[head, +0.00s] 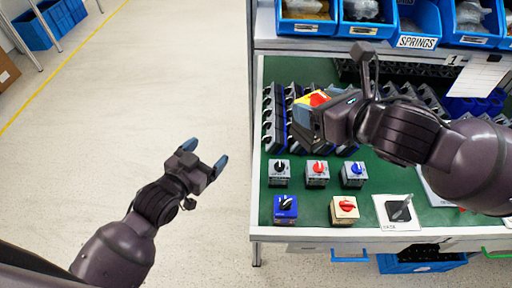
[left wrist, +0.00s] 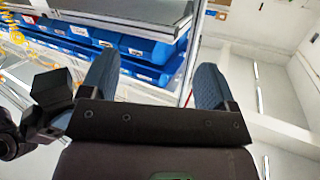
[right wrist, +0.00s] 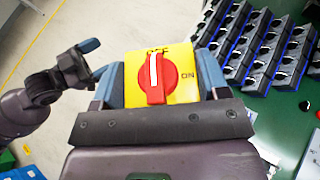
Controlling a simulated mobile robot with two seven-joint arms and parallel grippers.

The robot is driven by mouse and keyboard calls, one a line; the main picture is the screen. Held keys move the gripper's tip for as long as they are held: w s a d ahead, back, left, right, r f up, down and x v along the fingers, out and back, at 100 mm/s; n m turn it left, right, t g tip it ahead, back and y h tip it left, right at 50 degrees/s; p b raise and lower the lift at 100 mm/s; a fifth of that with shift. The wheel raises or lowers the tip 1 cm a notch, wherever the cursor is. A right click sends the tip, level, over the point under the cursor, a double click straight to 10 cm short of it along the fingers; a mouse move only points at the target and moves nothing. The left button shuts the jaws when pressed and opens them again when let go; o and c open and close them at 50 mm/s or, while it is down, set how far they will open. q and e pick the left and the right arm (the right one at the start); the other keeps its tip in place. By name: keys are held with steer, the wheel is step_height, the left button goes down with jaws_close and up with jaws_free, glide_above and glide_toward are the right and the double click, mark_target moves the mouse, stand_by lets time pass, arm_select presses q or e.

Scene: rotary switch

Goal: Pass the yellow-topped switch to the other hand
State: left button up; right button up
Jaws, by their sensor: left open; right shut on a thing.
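The yellow-topped switch (right wrist: 186,82), with a red knob and a white pointer line, sits between the fingers of my right gripper (right wrist: 160,88). The lettering OFF and ON shows on its top. In the head view the switch (head: 312,99) is held above the green bench, and my right gripper (head: 325,112) is shut on it, hiding part of its body. My left gripper (head: 205,163) is open and empty over the floor, left of the bench. In the left wrist view nothing is between its fingers (left wrist: 155,85).
The green bench (head: 375,215) carries several switches in front, including a blue one (head: 285,209) and a beige one (head: 344,210). Racks of dark parts (head: 275,118) stand behind. Blue bins (head: 370,15) line the shelf above.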

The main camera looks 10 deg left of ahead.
arm_select(q)
steer(key=s+d+r+m+g+h, duration=0.1)
steer(key=s+d+r+m+h, duration=0.1)
steer(key=d+r+m+h, duration=0.45)
steer(key=n+g+h, duration=0.2)
steer(key=g, duration=0.1)
glide_toward(302, 129)
steer(key=x, duration=1.2)
steer(key=shift+a, duration=0.1)
steer(key=c, duration=0.9)
arm_select(e)
steer(key=o, duration=0.8)
arm_select(q)
steer(key=shift+c, duration=0.2)
arm_select(e)
steer(key=o, duration=0.3)
